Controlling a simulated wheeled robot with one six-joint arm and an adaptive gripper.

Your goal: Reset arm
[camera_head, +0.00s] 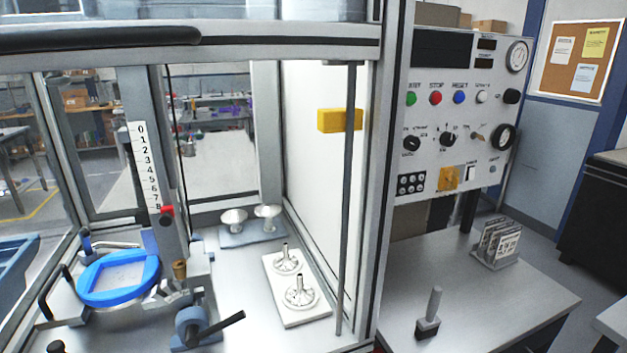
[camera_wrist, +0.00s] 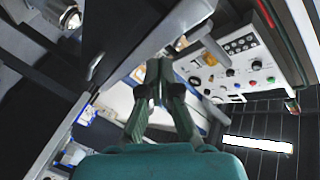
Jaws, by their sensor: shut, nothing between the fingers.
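My gripper (camera_wrist: 158,75) shows in the wrist view with its dark green fingers brought together at the tips. It is shut and nothing shows between the fingers. It does not show in the head view, nor do I see my arm there. In the wrist view the picture is tilted, with the control panel (camera_wrist: 240,65) beyond the fingers to the upper right. That control panel also stands at the right of the head view (camera_head: 455,110), with coloured buttons and knobs.
A framed cabinet fills the left of the head view, its grey post (camera_head: 393,180) beside the panel. Inside are a blue ring fixture (camera_head: 118,296), a white plate (camera_head: 305,318) with two metal parts, and a grey block (camera_head: 238,238) with two discs. A rack (camera_head: 495,258) stands on the right bench.

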